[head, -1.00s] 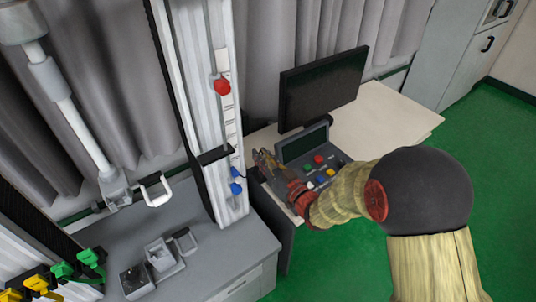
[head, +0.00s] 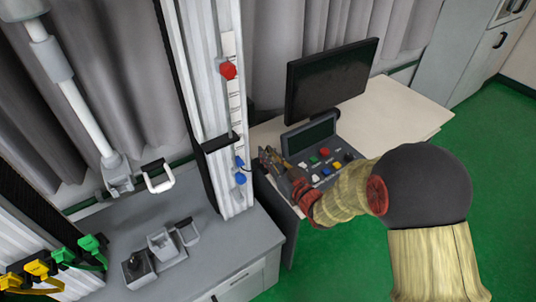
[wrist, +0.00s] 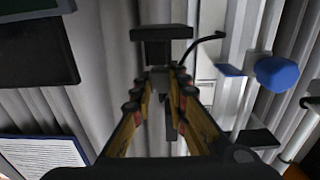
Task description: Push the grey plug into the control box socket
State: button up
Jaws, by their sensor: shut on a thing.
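My gripper (head: 268,157) is at the left side of the control box (head: 342,181), beside the column. In the wrist view its fingers (wrist: 160,78) close on a dark grey block with a thin black cable, which I take to be the grey plug (wrist: 160,36). The plug extends past the fingertips. In the head view the plug is too small to make out against the gripper. The control box has a small screen and coloured buttons. Its socket cannot be made out in either view.
A pale column (head: 212,100) with a red knob (head: 228,70) and blue knobs (head: 240,178) stands just left of my gripper. A black monitor (head: 330,80) stands behind the control box on the pale desk (head: 395,112). A grey cabinet (head: 215,245) is at lower left.

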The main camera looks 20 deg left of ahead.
jog(key=shift+f+b, duration=0.3)
jog(key=shift+f, duration=0.05)
dwell(0.4)
jog(key=o, duration=1)
jog(key=shift+c, duration=0.2)
jog(key=v, duration=1.2)
